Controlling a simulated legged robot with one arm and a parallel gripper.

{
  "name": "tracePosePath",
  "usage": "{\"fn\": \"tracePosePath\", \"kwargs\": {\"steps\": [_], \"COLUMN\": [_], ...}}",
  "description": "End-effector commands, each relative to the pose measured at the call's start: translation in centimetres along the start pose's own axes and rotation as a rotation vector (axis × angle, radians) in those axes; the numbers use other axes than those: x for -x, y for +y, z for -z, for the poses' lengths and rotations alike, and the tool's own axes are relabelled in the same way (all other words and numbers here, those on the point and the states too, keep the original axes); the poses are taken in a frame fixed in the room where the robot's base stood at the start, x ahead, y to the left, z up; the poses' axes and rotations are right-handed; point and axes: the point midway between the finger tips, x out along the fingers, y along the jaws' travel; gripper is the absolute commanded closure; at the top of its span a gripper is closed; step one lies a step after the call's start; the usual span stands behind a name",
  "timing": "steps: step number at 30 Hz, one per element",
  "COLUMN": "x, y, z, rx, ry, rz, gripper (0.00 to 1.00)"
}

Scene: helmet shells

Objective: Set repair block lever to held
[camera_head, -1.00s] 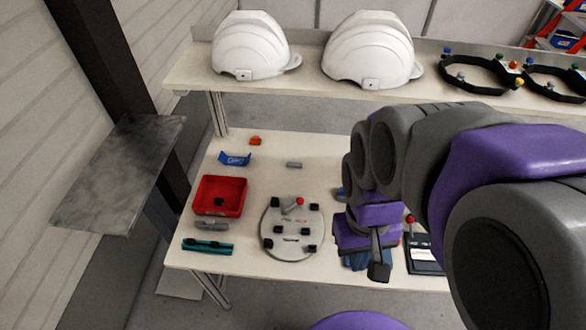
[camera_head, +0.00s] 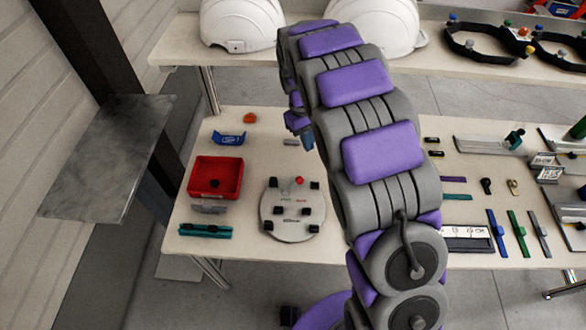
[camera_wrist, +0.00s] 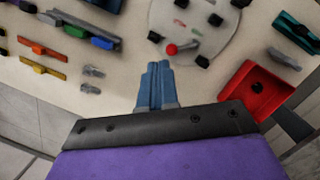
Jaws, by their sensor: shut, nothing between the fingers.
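A round light-grey plate (camera_head: 291,228) with several black blocks on its face lies on the table, left of my arm. A short lever with a red ball knob (camera_head: 299,181) sits near its far side. In the wrist view the plate (camera_wrist: 215,48) is at the top, and the red knob (camera_wrist: 172,49) is at its edge nearest my fingers, with the shaft running right. My gripper (camera_head: 308,139) is past the plate toward the table's far side. In the wrist view its blue fingers (camera_wrist: 157,66) are together and empty, with tips just short of the knob; contact cannot be told.
A red bin (camera_head: 216,163), a teal piece (camera_head: 205,231) and a blue piece (camera_head: 229,138) lie left of the plate. Several strips and small parts lie right of my arm. White helmet shells (camera_head: 240,25) stand on the rear shelf.

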Motion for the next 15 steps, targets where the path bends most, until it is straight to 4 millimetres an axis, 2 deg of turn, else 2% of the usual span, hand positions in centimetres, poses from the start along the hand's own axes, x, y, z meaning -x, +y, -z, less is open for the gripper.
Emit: {"fn": "tracePosePath", "kwargs": {"steps": [1, 3, 6, 10, 15], "x": [-1.4, -2.7, -4.2, -5.2, -5.9], "y": [-0.5, -0.9, -1.5, -2.1, -2.5], "z": [1.7, 3.6, 5.4, 6.8, 7.4], "rx": [0.032, 0.07, 0.11, 0.142, 0.155], "ry": [-0.003, 0.0, 0.001, 0.006, 0.006], "rz": [0.001, 0.001, 0.004, 0.004, 0.005], "gripper": [1.0, 1.0, 1.0, 1.0, 1.0]}}
